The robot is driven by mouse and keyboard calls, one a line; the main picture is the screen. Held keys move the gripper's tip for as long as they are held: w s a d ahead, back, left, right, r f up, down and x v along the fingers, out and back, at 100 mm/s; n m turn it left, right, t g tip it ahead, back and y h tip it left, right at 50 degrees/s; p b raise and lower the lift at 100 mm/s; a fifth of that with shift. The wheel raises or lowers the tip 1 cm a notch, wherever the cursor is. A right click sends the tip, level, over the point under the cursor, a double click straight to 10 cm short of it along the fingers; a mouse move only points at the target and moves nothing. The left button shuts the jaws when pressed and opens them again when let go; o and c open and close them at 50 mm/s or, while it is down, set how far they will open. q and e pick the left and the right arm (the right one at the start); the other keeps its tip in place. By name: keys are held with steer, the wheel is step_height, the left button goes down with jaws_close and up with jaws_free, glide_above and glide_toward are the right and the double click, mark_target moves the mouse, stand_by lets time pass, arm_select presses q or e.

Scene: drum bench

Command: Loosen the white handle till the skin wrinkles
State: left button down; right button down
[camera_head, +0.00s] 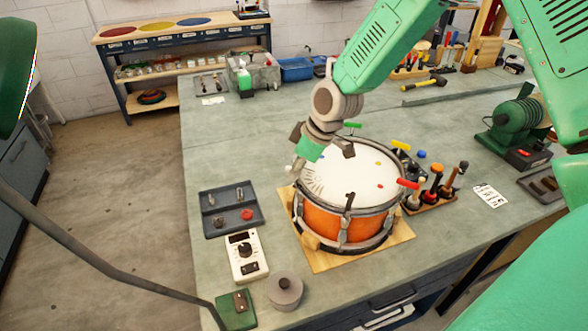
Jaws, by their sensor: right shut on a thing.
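The drum (338,222) has an orange shell and stands on a wooden board (322,262). Its pale skin (352,178) carries small coloured dots. Several short dark lines, like wrinkles, show on the skin near the left rim. The white handle (289,168) shows only as a small pale end at the drum's left rim. My right gripper (303,160) is over that rim, shut on the white handle, and hides most of it. Green (353,125), yellow (401,145) and red (408,183) handles stand around the rim. My left gripper is out of view.
A dark tray (232,222), a white meter box (245,268) and a grey round weight (285,290) lie left and front of the drum. A tool rack (434,197) and a green machine (513,125) stand to the right. The bench behind the drum is mostly clear.

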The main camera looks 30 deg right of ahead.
steer(key=shift+r, duration=0.1)
steer(key=c, duration=1.6)
jaws_free()
steer(key=shift+d, duration=0.1)
steer(key=shift+d, duration=0.1)
steer(key=shift+r, duration=0.1)
steer(key=v, duration=1.1)
steer(key=shift+s+d+r, duration=0.15)
steer(key=shift+d+r, duration=0.05)
